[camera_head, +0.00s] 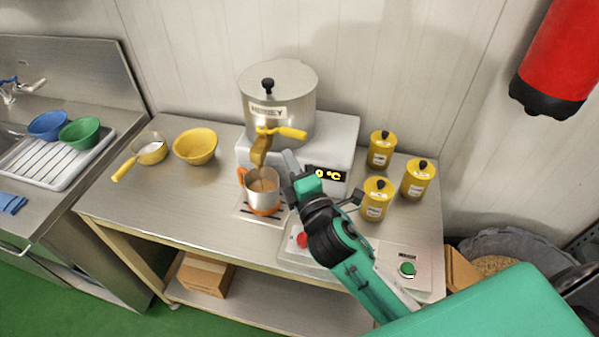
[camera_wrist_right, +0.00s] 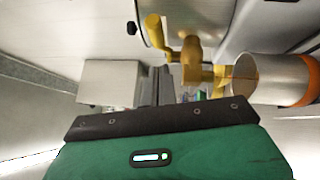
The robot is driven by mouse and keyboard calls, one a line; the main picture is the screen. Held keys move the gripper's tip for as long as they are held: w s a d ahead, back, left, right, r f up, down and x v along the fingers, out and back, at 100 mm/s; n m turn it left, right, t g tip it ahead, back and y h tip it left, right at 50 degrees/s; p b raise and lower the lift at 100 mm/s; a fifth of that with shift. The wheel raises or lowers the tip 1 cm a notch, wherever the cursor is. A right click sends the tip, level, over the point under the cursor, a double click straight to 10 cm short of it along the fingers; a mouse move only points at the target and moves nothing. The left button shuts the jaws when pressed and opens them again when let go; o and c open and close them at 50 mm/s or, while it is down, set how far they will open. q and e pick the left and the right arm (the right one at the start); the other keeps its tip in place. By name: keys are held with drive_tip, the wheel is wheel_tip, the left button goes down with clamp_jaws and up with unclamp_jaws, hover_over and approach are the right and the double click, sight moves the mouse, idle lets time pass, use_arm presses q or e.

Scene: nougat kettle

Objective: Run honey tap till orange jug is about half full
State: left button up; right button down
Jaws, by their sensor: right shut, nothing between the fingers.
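The steel kettle labelled HONEY (camera_head: 272,85) stands on a pale block at the back of the table. Its yellow tap (camera_head: 261,152) points down at the front, with the lever (camera_head: 292,133) turned out to the right. The jug (camera_head: 262,193), steel with an orange handle and base, stands upright under the tap. Tan honey shows inside it; the exact level is hard to judge. In the right wrist view a thin amber stream (camera_wrist_right: 243,77) runs from the spout into the jug (camera_wrist_right: 270,78). My right gripper (camera_head: 289,163) is shut and empty, right of the tap, apart from the lever. My left gripper is out of view.
A display (camera_head: 326,174) is on the block behind my right gripper. Several yellow lidded canisters (camera_head: 376,198) stand right.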

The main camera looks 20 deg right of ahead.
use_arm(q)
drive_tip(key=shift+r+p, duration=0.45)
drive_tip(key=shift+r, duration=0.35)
use_arm(e)
drive_tip(key=shift+w+d+r, duration=0.15)
drive_tip(key=shift+w+d, duration=0.45)
drive_tip(key=shift+d, duration=0.05)
drive_tip(key=shift+w+d+r, duration=0.15)
drive_tip(key=shift+w+d, duration=0.45)
